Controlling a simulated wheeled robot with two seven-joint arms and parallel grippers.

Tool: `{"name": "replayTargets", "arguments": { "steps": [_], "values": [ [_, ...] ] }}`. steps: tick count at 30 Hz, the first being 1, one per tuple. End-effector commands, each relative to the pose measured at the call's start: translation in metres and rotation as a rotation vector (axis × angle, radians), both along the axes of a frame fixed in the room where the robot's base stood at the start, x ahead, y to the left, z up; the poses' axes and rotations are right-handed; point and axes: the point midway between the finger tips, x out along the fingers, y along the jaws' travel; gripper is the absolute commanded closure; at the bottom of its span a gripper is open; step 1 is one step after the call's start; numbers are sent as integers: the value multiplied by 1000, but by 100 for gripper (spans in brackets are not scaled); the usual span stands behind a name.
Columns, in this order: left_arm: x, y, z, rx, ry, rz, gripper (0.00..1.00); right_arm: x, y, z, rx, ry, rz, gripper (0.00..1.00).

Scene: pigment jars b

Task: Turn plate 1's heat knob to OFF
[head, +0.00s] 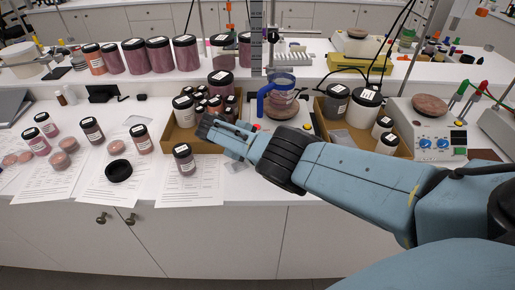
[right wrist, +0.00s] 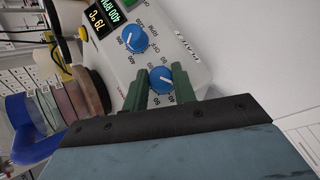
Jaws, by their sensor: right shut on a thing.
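A white hot plate labelled PLATE (right wrist: 190,58) fills the upper right wrist view; the number on the label is hard to read. Its blue heat knob (right wrist: 161,79) sits between the green fingers of my right gripper (right wrist: 159,88), which is shut on it. The knob has a white pointer line; its exact setting is unclear. A second blue knob (right wrist: 136,39), marked RPM, stands beside it. In the head view my right arm hides the plate's front panel. My left gripper is not in view.
A blue-handled beaker (head: 282,92) stands on this plate's round top. Cardboard boxes of jars (head: 180,142) and (head: 358,150) flank it. Another hot plate with two blue knobs (head: 432,120) is at the right. Jars and papers (head: 185,195) cover the left bench.

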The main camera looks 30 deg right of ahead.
Motion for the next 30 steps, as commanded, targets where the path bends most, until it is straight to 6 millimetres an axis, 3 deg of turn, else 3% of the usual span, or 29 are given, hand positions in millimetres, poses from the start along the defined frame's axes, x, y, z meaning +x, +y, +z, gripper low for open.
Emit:
{"name": "replayTargets", "arguments": {
  "steps": [18,19,23,30],
  "values": [
    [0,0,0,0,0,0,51,-2,0,-2,-25,20,27,96],
    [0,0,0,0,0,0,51,-2,0,-2,-25,20,27,71],
    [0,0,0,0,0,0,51,-1,0,-2,-25,19,27,54],
    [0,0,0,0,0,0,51,-1,0,-1,-24,16,27,51]
  ]
}}
